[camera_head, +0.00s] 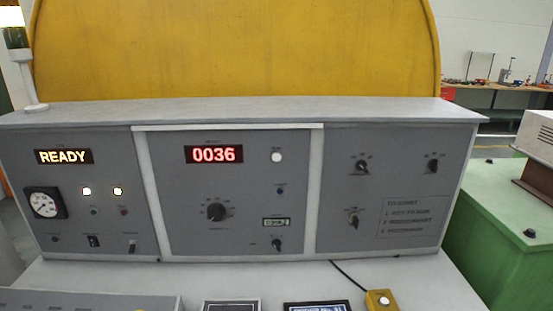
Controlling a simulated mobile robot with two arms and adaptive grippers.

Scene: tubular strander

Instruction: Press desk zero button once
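The grey control desk (180,205) fills the middle of the head view. Its centre panel has a red display (214,154) reading 0036. A round white button (276,157) sits to the right of that display, with a label above it too small to read. A small yellow box (381,299) with a pale round button (385,300) on top stands on the desk's front ledge, with a black cable running to it. I cannot read which button is marked zero. Neither of my grippers shows in this view.
The left panel has a lit READY display (63,156), a round gauge (45,203), lamps and switches. Knobs include a large black one (216,211). Two small screens (317,306) lie at the ledge's front edge. A green machine base (500,235) stands at right.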

